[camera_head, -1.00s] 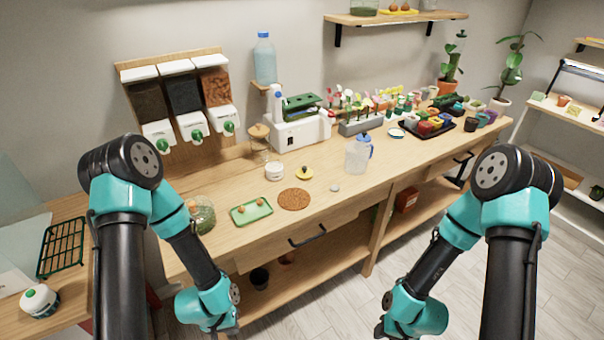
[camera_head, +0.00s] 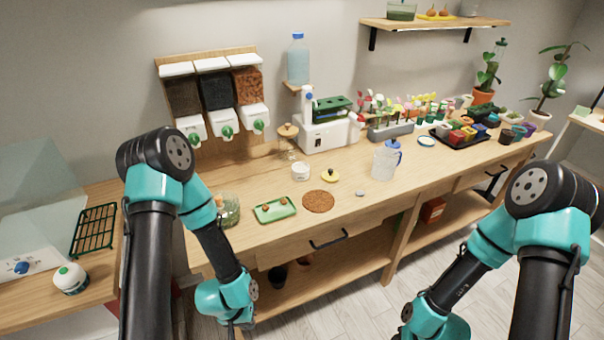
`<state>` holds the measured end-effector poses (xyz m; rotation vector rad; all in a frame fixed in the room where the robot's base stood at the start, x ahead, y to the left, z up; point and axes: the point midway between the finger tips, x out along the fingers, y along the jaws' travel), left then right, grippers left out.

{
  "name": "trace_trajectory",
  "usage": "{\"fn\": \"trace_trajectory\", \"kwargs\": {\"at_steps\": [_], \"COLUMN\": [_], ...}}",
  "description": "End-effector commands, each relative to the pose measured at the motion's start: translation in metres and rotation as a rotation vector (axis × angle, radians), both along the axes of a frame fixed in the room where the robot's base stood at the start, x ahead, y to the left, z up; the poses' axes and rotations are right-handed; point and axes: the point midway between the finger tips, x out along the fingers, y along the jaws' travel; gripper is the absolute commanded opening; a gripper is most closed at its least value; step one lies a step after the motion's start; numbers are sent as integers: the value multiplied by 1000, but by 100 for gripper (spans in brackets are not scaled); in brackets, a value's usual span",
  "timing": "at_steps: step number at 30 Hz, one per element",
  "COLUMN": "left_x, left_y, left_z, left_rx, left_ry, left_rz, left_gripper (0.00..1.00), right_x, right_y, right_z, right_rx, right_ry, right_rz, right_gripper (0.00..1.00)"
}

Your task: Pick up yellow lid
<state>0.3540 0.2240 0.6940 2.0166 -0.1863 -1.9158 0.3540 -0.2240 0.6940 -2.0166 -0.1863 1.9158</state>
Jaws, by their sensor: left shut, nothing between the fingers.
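The yellow lid (camera_head: 330,177) is a small round disc with a darker knob on top. It lies flat on the wooden bench, between a white jar (camera_head: 300,171) and the round brown mat (camera_head: 318,202). My left gripper (camera_head: 240,326) is low at the bottom of the head view, in front of the bench and well away from the lid. It is shut and empty, and only a small dark part of it shows below the wrist. My right arm ends at the bottom edge, with its gripper out of the picture.
A green tray (camera_head: 275,211) with small orange-brown items and a glass jar (camera_head: 229,210) stand near the front edge. A clear jug with a blue lid (camera_head: 384,163) stands to the right, beyond a small grey stone (camera_head: 360,194). A white machine (camera_head: 330,135) is behind.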

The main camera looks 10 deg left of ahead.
Motion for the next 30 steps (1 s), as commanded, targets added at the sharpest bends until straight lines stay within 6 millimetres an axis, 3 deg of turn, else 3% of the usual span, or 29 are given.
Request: {"fn": "trace_trajectory", "kwargs": {"at_steps": [12,30], "left_x": [0,0], "left_y": [0,0], "left_z": [0,0], "left_rx": [0,0], "left_ry": [0,0], "left_rz": [0,0], "left_gripper": [2,59], "right_x": [0,0], "right_y": [0,0], "right_z": [0,0], "right_rx": [0,0], "right_ry": [0,0], "right_rz": [0,0], "right_gripper": [43,43]}}
